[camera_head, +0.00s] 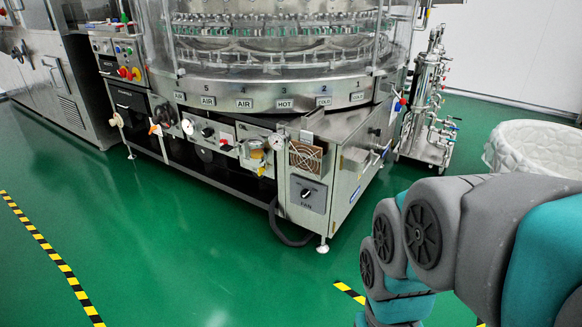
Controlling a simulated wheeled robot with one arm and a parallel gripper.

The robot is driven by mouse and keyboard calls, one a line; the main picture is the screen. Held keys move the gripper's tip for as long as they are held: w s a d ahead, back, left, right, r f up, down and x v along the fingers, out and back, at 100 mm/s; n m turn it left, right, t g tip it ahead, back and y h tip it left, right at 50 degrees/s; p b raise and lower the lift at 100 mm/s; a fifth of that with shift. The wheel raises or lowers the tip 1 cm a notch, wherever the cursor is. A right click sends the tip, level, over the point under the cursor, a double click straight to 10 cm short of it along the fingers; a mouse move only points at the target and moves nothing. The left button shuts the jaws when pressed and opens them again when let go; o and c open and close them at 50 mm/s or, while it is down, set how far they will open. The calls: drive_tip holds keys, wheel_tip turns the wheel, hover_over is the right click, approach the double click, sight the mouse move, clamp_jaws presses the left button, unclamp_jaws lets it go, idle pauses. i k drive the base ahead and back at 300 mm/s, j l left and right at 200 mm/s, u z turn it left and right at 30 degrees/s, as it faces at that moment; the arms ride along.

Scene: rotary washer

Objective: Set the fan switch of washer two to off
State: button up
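The rotary washer (262,111) stands at the centre, a steel machine with a clear round housing and numbered labels on its curved lower rim. The fan switch (307,194) is a black rotary knob on a grey plate labelled FAN, low on the front corner box, below a square fan grille (305,157). The knob looks tilted, but its setting is too small to read. No number marks this machine as washer two. My arm fills the lower right, apart from the switch. My gripper is not in view.
Green floor in front of the washer is clear, with yellow-black tape (50,254) at left. A black hose (283,228) hangs below the fan box. A steel piping stand (428,105) and a white round tub (533,147) stand at right.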

sight(304, 194)
drive_tip(key=i+u, duration=0.3)
drive_tip(key=u, duration=0.2)
drive_tip(key=i+u, duration=0.35)
drive_tip(key=u, duration=0.15)
